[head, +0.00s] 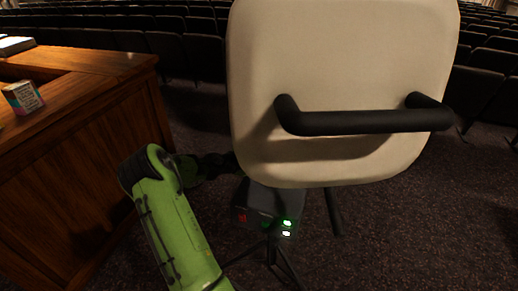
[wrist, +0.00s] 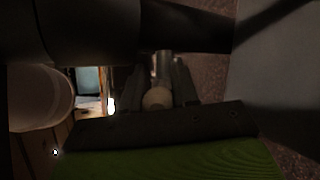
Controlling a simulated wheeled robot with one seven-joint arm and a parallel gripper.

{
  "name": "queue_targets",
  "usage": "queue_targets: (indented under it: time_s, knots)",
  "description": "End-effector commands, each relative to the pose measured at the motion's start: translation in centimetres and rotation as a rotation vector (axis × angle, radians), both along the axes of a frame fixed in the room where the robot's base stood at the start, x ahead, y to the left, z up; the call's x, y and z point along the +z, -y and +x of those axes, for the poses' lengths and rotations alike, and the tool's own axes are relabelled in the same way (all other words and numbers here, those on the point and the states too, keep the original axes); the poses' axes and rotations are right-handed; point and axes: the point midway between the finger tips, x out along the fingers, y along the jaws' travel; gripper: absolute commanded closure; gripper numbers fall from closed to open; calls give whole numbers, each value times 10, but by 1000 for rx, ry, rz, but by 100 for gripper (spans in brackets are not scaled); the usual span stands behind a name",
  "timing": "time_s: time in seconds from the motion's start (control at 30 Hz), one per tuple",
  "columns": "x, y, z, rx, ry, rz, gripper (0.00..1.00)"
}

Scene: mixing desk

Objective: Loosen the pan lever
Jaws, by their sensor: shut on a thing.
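In the wrist view the fingers of my gripper (wrist: 157,88) are closed around a small pale rod with a rounded end, which I take as the pan lever (wrist: 157,99). The picture is dark and the exact contact is hard to see. In the head view my green arm reaches up from the bottom, and its dark end runs behind or beside a large cream panel. The fingertips and the lever cannot be made out there. A black box with green and red lights (head: 270,202) sits above tripod legs (head: 272,256), below the panel.
The large cream panel (head: 340,55) with a black bar handle (head: 365,122) fills the centre, close to my arm. A wooden desk (head: 75,190) with a small coloured box (head: 22,97) stands at left. Rows of dark seats (head: 205,58) lie behind. Dark carpet is open at lower right.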

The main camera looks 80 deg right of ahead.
Motion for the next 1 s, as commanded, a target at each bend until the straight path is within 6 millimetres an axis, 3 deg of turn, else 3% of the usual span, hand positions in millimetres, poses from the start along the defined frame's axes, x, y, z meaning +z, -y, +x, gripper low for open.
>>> queue_targets:
  time_s: [0.4,0.43,0.53,1.0]
  knots:
    - [2,2,0,3,2,22,100]
    - [2,2,0,3,2,22,69]
    - [2,1,0,2,2,22,54]
    - [2,1,0,1,2,23,53]
